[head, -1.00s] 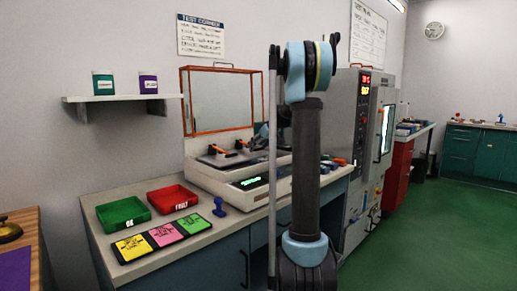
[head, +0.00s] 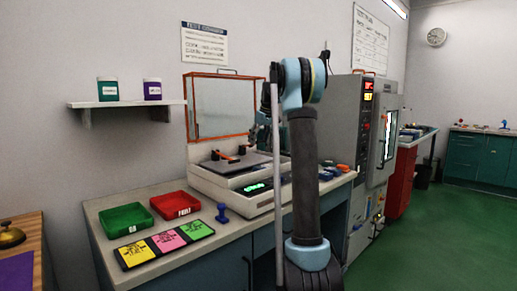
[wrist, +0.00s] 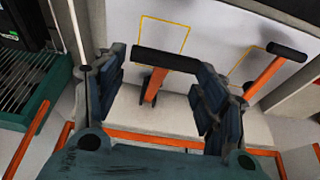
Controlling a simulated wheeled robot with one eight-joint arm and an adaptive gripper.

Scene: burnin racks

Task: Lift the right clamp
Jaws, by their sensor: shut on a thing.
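In the wrist view the right clamp (wrist: 152,90) has an orange lever and a black crossbar handle. My gripper (wrist: 155,90) is around it, its two dark fingers shut on the clamp's handle. The left clamp (wrist: 262,76), with the same orange lever and black handle, stands apart at the right of the wrist view, free of the fingers. In the head view the left clamp (head: 218,155) and the right clamp (head: 242,150) show small on the test fixture (head: 200,180). My gripper in the head view (head: 253,135) is partly hidden by my arm.
An orange-framed clear cover (head: 225,73) stands raised behind the fixture; its orange frame also crosses low in the wrist view (wrist: 150,138). Green (head: 125,219) and red (head: 175,205) trays, coloured cards and a blue stamp (head: 222,213) lie on the bench. A grey cabinet (head: 350,120) stands right.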

